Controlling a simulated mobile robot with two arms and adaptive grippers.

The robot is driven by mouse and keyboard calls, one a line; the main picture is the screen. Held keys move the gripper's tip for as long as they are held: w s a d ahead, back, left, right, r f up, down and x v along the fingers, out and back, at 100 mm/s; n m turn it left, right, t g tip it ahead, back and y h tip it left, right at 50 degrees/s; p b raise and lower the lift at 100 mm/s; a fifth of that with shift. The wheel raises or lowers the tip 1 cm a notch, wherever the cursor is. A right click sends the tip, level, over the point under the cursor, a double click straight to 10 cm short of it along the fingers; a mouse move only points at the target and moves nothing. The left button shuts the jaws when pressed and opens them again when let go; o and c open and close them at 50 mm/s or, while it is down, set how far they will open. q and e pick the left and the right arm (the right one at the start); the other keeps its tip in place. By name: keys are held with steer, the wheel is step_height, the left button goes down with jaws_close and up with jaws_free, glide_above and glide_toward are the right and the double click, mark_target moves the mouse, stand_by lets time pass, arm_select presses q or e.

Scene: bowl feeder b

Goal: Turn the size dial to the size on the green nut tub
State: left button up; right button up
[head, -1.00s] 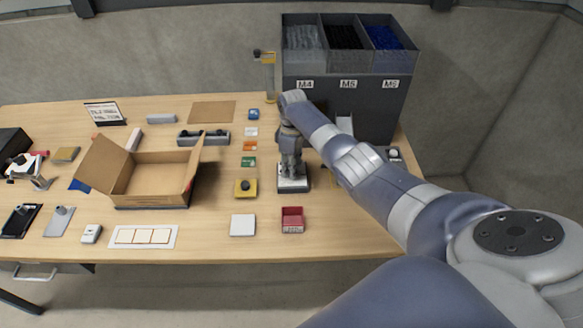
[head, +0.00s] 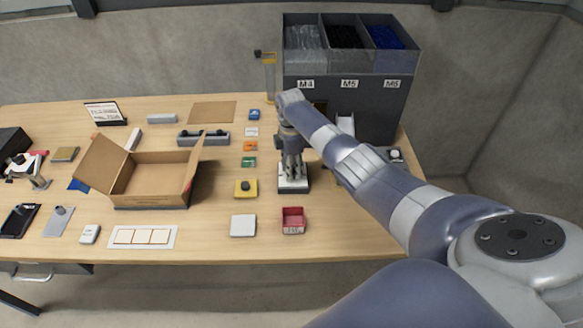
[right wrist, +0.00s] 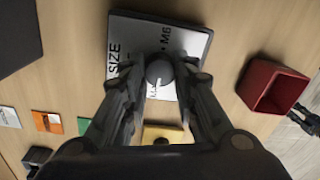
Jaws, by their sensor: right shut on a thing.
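The size dial is a white plate (head: 293,189) on a dark base, under my right gripper in the head view. In the right wrist view the plate (right wrist: 128,38) reads "SIZE" and "M6", and its round grey knob (right wrist: 159,71) carries a pale pointer mark. My right gripper (right wrist: 160,80) points down and is shut on the knob, with a finger on each side. The fingers hide part of the markings, so the setting is not clear. A small green piece (head: 248,162) lies left of the dial; I cannot tell if it is the nut tub. My left gripper is not in view.
A red tub (head: 293,226) stands in front of the dial, and a yellow block with a black knob (head: 252,194) is to its left. An open cardboard box (head: 150,201) is farther left. The grey feeder (head: 365,105), labelled M4, M5 and M6, stands behind.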

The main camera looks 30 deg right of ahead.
steer(key=shift+r, duration=0.1)
stand_by(0.3)
steer(key=o, duration=1)
steer(key=shift+o, duration=0.2)
step_height(320, 180, up, 12)
steer(key=shift+w, duration=0.3)
